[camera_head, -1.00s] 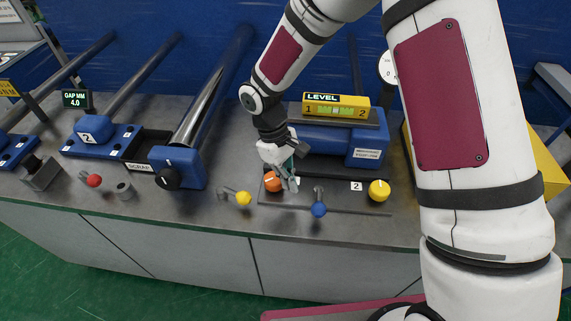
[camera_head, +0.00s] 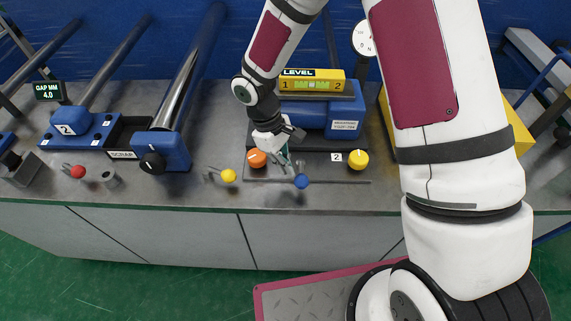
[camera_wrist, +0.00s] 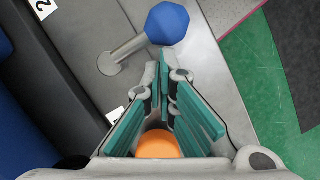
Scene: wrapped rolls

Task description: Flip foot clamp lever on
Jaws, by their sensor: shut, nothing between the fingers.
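Several ball-ended levers line the front of the grey bench; I cannot read which one is the foot clamp lever. A lever with a blue knob (camera_head: 302,181) stands just right of my gripper (camera_head: 290,171). In the wrist view the blue knob (camera_wrist: 167,23) and its metal stem lie just beyond my fingertips (camera_wrist: 165,72), apart from them. My gripper is shut and empty, with teal finger pads. A lever with a yellow knob (camera_head: 229,176) stands to the left, and one with a red knob (camera_head: 78,171) is farther left.
An orange knob (camera_head: 257,158) sits beside my gripper and shows under my fingers in the wrist view (camera_wrist: 158,145). A yellow round knob (camera_head: 358,160) is to the right. Behind are a blue block (camera_head: 343,112) and a yellow level (camera_head: 312,84). The bench's front edge is close.

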